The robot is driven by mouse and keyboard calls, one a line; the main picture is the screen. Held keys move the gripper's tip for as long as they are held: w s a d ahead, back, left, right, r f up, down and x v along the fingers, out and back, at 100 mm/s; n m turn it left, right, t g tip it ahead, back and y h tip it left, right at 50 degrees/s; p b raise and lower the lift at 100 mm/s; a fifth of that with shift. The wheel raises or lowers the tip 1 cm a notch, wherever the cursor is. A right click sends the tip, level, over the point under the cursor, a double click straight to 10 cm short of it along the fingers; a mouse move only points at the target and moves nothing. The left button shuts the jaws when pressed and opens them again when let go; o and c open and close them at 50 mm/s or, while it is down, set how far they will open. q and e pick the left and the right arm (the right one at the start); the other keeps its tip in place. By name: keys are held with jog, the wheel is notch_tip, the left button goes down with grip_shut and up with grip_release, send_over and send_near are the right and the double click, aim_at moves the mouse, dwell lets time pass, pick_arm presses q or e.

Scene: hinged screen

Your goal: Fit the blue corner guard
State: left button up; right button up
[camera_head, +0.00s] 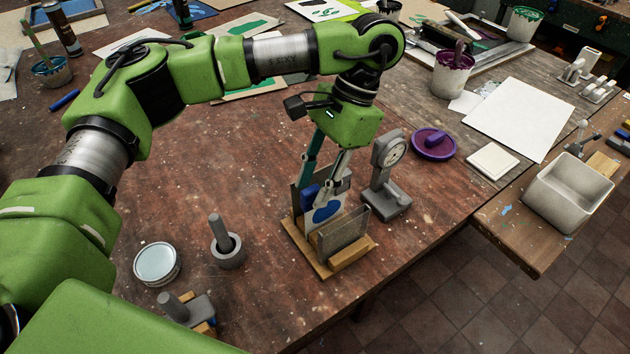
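My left gripper (322,182) reaches down from above onto a small wooden stand (325,258) with upright panels. Its two fingers are spread apart, with their tips among the panels. A small blue piece (309,196), which looks like the corner guard, is by the left fingertip at the panel tops. I cannot tell whether the fingers grip it or only stand beside it. A white panel with a blue oval patch (327,211) stands beside the blue piece. A grey panel (343,234) stands in front, towards the right. My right gripper is not in view.
A grey dial gauge stand (387,175) stands close to the right of the wooden stand. A purple lid (433,143) lies behind it. A grey cup with a rod (226,248) and a round tin (157,263) are at left. The table's front edge is near the stand.

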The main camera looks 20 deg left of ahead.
pick_arm(q)
jog(key=shift+r+p, duration=3)
jog(key=shift+r, duration=0.6)
jog(key=shift+f, duration=0.1)
jog(key=shift+s, duration=0.1)
